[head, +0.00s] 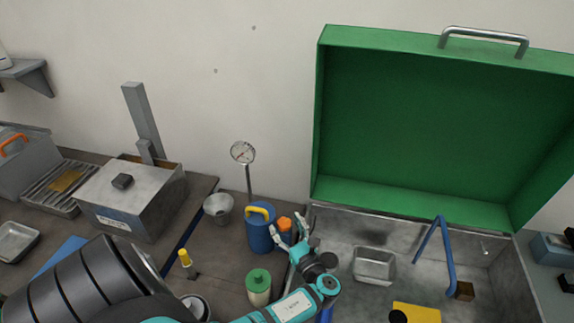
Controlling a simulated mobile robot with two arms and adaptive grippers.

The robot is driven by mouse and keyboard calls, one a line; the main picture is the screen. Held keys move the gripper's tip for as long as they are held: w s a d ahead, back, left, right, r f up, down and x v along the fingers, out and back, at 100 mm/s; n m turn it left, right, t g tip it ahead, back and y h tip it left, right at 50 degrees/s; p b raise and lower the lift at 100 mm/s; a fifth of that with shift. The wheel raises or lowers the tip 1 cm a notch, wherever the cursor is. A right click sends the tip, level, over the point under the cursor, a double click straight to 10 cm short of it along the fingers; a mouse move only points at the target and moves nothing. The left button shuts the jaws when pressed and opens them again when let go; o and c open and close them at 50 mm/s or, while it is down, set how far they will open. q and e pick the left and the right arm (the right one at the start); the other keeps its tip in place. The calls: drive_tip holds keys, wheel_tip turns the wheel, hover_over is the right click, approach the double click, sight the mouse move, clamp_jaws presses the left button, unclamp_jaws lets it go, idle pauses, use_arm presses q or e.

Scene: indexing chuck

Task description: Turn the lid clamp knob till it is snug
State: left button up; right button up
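My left gripper (291,222) is near the picture's middle, its two fingers spread apart and pointing up toward the back. A small orange knob-like part (285,223) shows between or just behind the fingers; I cannot tell if they touch it. Below it is a blue body, partly hidden by the gripper. No label shows which one is the lid clamp knob. My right gripper is not in view.
A blue can with a yellow handle (261,234) stands left of the gripper, near a dial gauge (242,152) on a post. A green-capped bottle (259,286) stands in front. The green lid (430,130) stands open above a metal basin (345,222) at the right.

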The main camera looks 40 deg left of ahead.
use_arm(q)
drive_tip(key=v, duration=1.2)
drive_tip(key=shift+f, duration=0.1)
